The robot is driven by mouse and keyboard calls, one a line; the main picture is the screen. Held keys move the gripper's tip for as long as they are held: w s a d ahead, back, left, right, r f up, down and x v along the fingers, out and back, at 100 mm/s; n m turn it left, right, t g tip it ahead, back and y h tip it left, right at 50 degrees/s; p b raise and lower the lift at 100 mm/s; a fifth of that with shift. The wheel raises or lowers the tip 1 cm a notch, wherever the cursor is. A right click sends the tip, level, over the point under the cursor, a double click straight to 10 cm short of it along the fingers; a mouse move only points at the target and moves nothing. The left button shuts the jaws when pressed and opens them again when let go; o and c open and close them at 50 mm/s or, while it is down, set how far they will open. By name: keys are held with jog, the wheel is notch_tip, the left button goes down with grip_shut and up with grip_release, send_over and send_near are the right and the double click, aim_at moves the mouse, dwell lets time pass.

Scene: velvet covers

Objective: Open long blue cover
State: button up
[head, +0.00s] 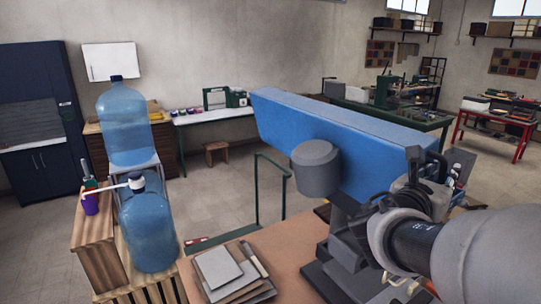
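The long blue cover (335,140) is a long box-like shape. It runs from the upper middle towards the right, sloping down to the right, above a dark grey stand (345,240) on the workbench. It looks closed, and its underside is partly hidden. A grey round drum (315,168) sits against its near side. My gripper (414,178) is dark and lies at the right end of the cover, at the end of my grey arm. It overlaps the cover in the picture; I cannot tell whether they touch. Its fingers are too small and crowded to read.
The brown workbench (285,235) holds a stack of flat sheets (222,272) at its front left. Large blue water bottles (150,225) and a wooden crate (95,235) stand at left. A green rail (257,195) rises behind the bench. Open floor lies beyond.

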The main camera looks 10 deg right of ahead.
jog(key=shift+d, duration=0.1)
jog(key=shift+c, duration=0.2)
grip_shut()
dwell(0.5)
